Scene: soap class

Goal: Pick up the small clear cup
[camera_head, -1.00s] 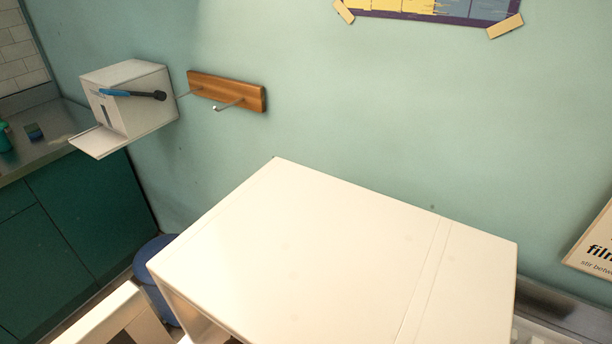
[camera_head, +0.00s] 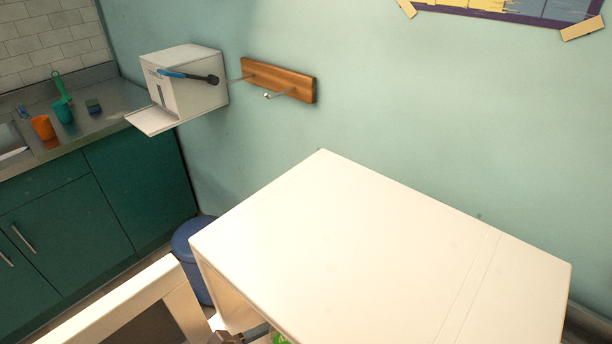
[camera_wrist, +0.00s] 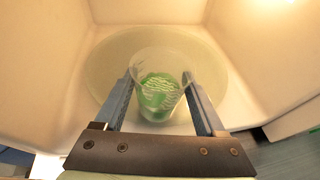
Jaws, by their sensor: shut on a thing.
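The small clear cup (camera_wrist: 157,68) is in the wrist view, with a green pattern showing on its lower part. My gripper (camera_wrist: 160,80) is shut on it, one finger on each side. The cup is in front of a pale round surface inside a white, box-like space. I cannot tell whether the cup touches the surface beneath it. In the head view only a small green patch (camera_head: 279,338) shows at the bottom edge, below the white box's edge; the rest of the cup is hidden there.
A large white box-like unit (camera_head: 390,250) fills the front. A blue bin (camera_head: 190,238) stands behind it. At left is a steel counter (camera_head: 100,122) with an orange cup (camera_head: 43,127) and a green cup (camera_head: 63,111). A white dispenser (camera_head: 190,85) and wooden hook rail (camera_head: 278,80) hang on the wall.

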